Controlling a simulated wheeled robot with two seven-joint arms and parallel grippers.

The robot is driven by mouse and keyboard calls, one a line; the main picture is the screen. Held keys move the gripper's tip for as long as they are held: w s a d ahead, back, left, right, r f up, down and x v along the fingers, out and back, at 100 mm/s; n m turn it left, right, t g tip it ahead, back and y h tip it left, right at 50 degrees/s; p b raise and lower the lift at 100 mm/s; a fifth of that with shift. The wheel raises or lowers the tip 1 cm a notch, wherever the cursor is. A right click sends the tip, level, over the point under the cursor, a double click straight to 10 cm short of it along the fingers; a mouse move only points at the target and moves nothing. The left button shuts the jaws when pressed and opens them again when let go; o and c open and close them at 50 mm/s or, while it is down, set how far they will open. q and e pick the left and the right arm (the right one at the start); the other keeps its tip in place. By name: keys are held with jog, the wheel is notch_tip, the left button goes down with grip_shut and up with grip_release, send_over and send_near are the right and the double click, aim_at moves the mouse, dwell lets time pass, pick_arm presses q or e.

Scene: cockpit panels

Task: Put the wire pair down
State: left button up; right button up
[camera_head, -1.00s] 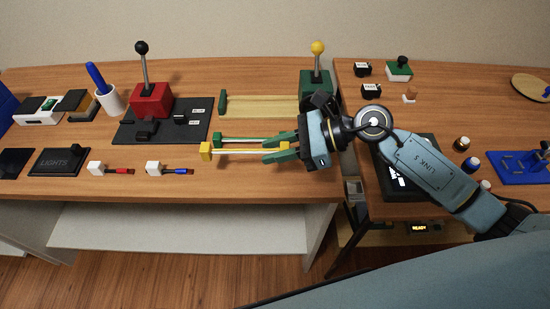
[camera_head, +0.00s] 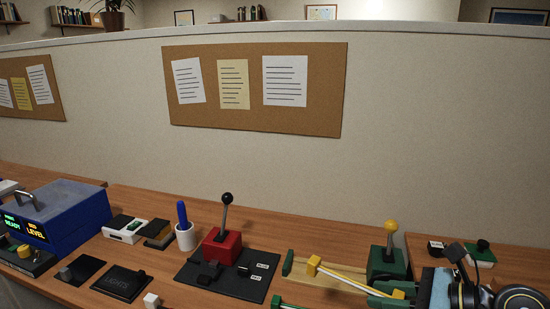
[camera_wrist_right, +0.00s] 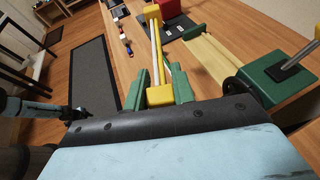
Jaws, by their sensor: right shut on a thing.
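In the right wrist view the near block (camera_wrist_right: 160,95) sits between the fingers, and the wire pair (camera_wrist_right: 156,45) reaches away to the far yellow block. In the head view it crosses in front of a pale wooden strip with a green end (camera_head: 288,262). I cannot tell how high it is held. My left gripper is not in view.
A green box with a yellow-knobbed lever (camera_head: 388,262) stands just behind the gripper. A red lever box (camera_head: 221,246) on a black panel (camera_head: 240,284) is to the left. A green-ended piece (camera_head: 277,301) shows at the lower edge. A blue case (camera_head: 75,213) stands far left.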

jog(key=shift+d, duration=0.2)
jog(key=shift+f+m+t+h, duration=0.15)
jog(key=shift+m+t+h, duration=0.15)
jog(key=shift+m, duration=0.2)
jog(key=shift+a+f+m+t+h, duration=0.15)
jog(key=shift+a+m+t+h, duration=0.1)
jog(key=shift+m+t+h, duration=0.85)
jog(key=shift+m, duration=0.1)
jog(key=shift+d+r+m+t+h, duration=0.2)
jog(key=shift+m+t+h, duration=0.15)
jog(key=shift+m+h, duration=0.2)
jog(key=shift+d+r+m+t+h, duration=0.1)
jog(key=shift+d+m+t+h, duration=0.1)
jog(key=shift+m+t+h, duration=0.25)
jog(key=shift+s, duration=0.1)
